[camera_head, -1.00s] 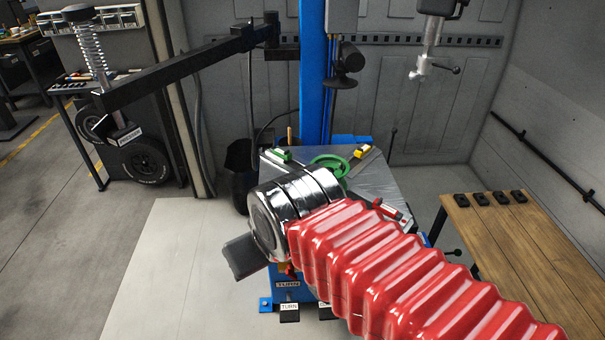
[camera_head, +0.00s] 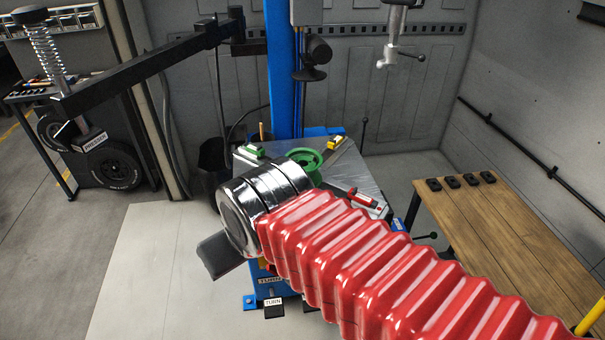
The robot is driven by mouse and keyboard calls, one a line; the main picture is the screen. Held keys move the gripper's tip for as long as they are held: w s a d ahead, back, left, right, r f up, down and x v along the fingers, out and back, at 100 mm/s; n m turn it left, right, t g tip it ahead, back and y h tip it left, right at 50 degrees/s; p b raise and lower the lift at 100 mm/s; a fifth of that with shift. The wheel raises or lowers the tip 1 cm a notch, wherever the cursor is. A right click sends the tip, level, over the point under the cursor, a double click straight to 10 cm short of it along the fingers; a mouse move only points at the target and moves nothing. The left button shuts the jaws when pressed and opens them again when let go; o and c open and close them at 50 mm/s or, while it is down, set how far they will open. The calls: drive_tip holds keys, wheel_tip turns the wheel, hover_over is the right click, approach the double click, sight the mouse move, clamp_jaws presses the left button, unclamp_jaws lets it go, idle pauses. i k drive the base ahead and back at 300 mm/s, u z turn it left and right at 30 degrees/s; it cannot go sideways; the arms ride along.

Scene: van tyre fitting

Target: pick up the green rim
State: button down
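The green rim (camera_head: 308,158) sits on the grey top of the blue tyre machine (camera_head: 345,160), at the middle of the view. Its near left part is hidden behind the shiny metal end of my arm. My arm, in a ribbed red sleeve, reaches in from the lower right and ends over the machine's near left side. My gripper's fingers do not show, so its opening and any contact with the rim cannot be seen.
A black swing arm (camera_head: 150,70) with a presser crosses the upper left. A metal tool head (camera_head: 390,45) hangs above right. A wooden bench (camera_head: 500,235) with several black blocks stands right. A yellow-green block (camera_head: 334,142) and red-handled tool (camera_head: 365,198) lie by the rim.

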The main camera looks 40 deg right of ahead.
sight(305, 158)
drive_tip(key=z, duration=0.05)
drive_tip(key=k, duration=0.5)
drive_tip(key=z, duration=0.65)
drive_tip(key=i, duration=0.85)
drive_tip(key=u, duration=0.85)
